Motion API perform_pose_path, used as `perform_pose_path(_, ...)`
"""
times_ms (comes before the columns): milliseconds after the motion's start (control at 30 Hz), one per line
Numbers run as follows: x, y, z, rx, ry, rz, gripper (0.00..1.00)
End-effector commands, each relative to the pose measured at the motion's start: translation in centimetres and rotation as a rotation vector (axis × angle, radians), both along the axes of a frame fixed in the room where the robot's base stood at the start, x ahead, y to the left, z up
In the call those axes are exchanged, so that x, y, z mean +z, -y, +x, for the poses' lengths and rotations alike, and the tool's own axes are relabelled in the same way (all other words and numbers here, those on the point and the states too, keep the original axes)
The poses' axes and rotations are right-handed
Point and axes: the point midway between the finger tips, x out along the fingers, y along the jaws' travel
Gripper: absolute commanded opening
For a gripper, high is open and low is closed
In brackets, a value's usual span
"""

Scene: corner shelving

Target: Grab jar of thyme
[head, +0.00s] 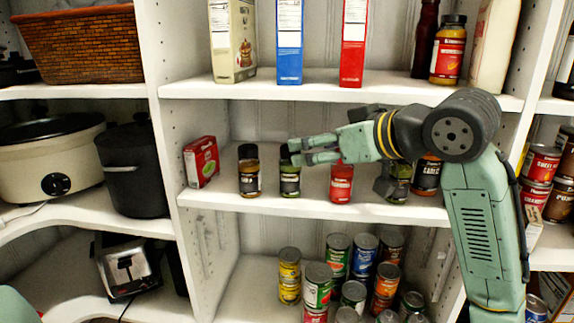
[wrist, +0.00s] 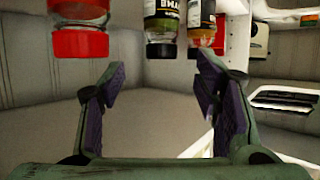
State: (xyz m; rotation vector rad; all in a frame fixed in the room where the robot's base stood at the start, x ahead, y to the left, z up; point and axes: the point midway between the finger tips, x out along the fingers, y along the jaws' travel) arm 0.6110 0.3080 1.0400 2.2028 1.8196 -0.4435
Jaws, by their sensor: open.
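The jar of thyme (head: 290,185) stands upright on the middle shelf, with a dark lid and green contents. It also shows at the top of the wrist view (wrist: 162,24), upside down and cut by the frame edge, with part of its label readable. My gripper (head: 297,153) points left in the head view, its fingertips overlapping the jar's upper part. In the wrist view my gripper (wrist: 158,85) is open, nothing is between its fingers, and the jar appears beyond the tips. I cannot tell whether a finger touches the jar.
A brown-yellow spice jar (head: 249,175) stands left of the thyme and a red jar (head: 341,184) right of it. A red box (head: 201,162) is farther left. More jars (head: 427,175) stand beneath my arm. Boxes stand on the shelf above (head: 400,92); cans are below.

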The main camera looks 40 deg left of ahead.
Motion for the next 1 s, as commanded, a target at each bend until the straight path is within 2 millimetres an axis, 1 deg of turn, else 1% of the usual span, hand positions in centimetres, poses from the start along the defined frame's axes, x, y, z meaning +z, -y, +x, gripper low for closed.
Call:
perform_pose_path(33, -0.3, -0.8, 0.1, 0.001, -0.002, -0.001, 0.57)
perform_pose_path(100, -0.6, -1.6, 0.3, 0.001, 0.0, 0.001, 0.57)
perform_pose_path(267, -1.0, -2.6, 0.4, 0.001, 0.001, 0.001, 0.57)
perform_pose_path(333, -1.0, -3.4, 0.5, 0.001, 0.001, 0.002, 0.57)
perform_pose_path(500, -1.7, -5.9, 0.9, 0.001, 0.0, 0.001, 0.57)
perform_pose_path(600, -2.1, -7.0, 1.1, 0.0, 0.0, 0.002, 0.57)
perform_pose_path(700, -2.3, -7.4, 1.2, 0.0, 0.001, 0.003, 0.57)
perform_pose_path(900, -2.4, -7.4, 1.2, 0.0, 0.001, 0.003, 0.57)
perform_pose_path(1000, -2.4, -7.4, 1.2, 0.0, 0.001, 0.003, 0.5)
